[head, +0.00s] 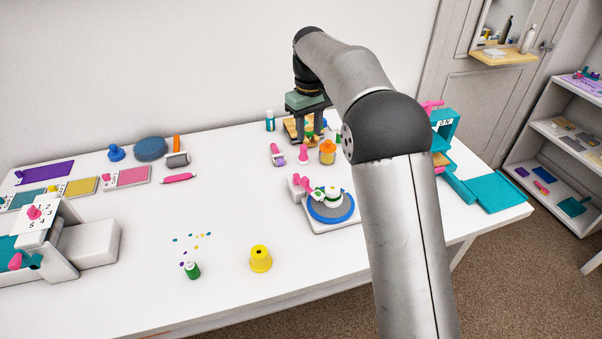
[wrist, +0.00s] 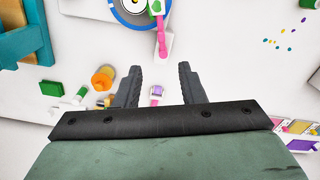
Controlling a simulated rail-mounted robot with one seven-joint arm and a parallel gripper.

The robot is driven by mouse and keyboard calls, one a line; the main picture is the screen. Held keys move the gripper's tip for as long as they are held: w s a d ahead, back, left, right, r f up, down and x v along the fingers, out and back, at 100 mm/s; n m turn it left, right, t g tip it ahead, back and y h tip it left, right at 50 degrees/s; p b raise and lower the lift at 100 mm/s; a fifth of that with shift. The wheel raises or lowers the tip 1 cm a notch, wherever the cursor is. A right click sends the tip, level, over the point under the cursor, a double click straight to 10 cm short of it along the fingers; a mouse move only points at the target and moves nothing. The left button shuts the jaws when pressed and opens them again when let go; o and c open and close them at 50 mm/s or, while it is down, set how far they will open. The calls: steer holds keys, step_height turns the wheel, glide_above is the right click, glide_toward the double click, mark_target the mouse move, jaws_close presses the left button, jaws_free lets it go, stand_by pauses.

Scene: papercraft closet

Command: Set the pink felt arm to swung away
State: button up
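The pink felt arm (head: 302,184) is on a grey-white base with a round blue disc (head: 333,212), right of the table's middle. In the wrist view the pink arm (wrist: 162,38) points up from the disc's lower edge, and its green-marked end lies over the blue disc (wrist: 128,15). A white piece with green marks sits on the disc in the head view. My gripper (wrist: 159,68) is open and empty, its two dark fingers apart. In the head view my gripper (head: 308,137) is over the back of the table, behind the disc and apart from it.
An orange jar (head: 327,152), a pink peg (head: 303,155) and a purple-and-pink roller (head: 278,155) stand behind the disc. A teal frame (head: 445,128) stands at the right. A yellow cup (head: 260,259) and a green bottle (head: 192,270) are at the front.

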steer(key=p, duration=0.2)
glide_toward(306, 178)
step_height(306, 178, down, 10)
steer(key=shift+r, duration=0.25)
steer(key=shift+b, duration=0.3)
jaws_close()
